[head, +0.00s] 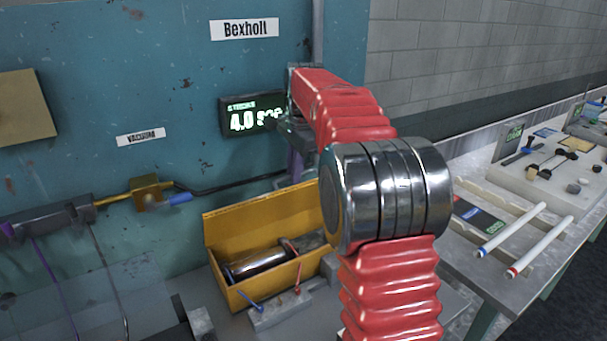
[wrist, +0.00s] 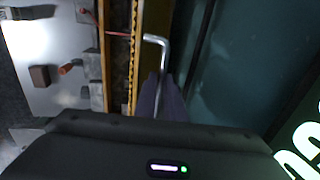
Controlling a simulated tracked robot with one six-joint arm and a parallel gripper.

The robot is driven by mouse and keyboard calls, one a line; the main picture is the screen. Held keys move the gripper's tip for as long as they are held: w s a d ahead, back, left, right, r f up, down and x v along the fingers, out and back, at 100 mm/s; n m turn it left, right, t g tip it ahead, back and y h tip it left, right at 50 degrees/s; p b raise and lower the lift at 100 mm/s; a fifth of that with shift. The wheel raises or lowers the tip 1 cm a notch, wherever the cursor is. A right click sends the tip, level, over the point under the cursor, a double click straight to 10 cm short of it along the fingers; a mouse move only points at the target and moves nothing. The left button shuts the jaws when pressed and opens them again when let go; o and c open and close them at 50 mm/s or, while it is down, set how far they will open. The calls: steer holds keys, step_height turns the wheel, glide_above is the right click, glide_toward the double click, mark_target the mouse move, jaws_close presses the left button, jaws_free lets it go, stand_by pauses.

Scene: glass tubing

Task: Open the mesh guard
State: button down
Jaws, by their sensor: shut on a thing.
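My gripper (head: 297,163) is in front of the teal wall, above the back right of a yellow box (head: 240,293), partly hidden behind my red arm. In the wrist view its dark fingers (wrist: 162,98) are shut on a bent, bare metal rod (wrist: 156,42). The rod's hooked end sticks out beyond the fingertips. I cannot tell what the rod is fixed to. The yellow box's edge (wrist: 133,60) runs beside the rod in the wrist view. The box's top is open in the head view, with a dark shiny cylinder (head: 258,262) inside. I cannot clearly make out the mesh guard.
A lit display (head: 252,116) is on the wall close to my gripper. A grey block (head: 278,314) with blue and red levers stands before the box. A yellow fitting (head: 150,193) and cables are at left. At right, a bench (head: 455,245) holds white tubes (head: 512,229).

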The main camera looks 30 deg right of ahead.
steer(key=shift+d+f, duration=0.15)
steer(key=shift+d, duration=0.05)
steer(key=c, duration=2)
jaws_free()
steer(key=shift+w, duration=0.1)
steer(key=shift+o, duration=0.8)
steer(key=shift+a, duration=0.15)
step_height(320, 180, up, 14)
steer(key=s, duration=0.2)
steer(key=shift+s+f, duration=0.2)
steer(key=shift+s, duration=0.1)
steer(key=shift+c, duration=0.3)
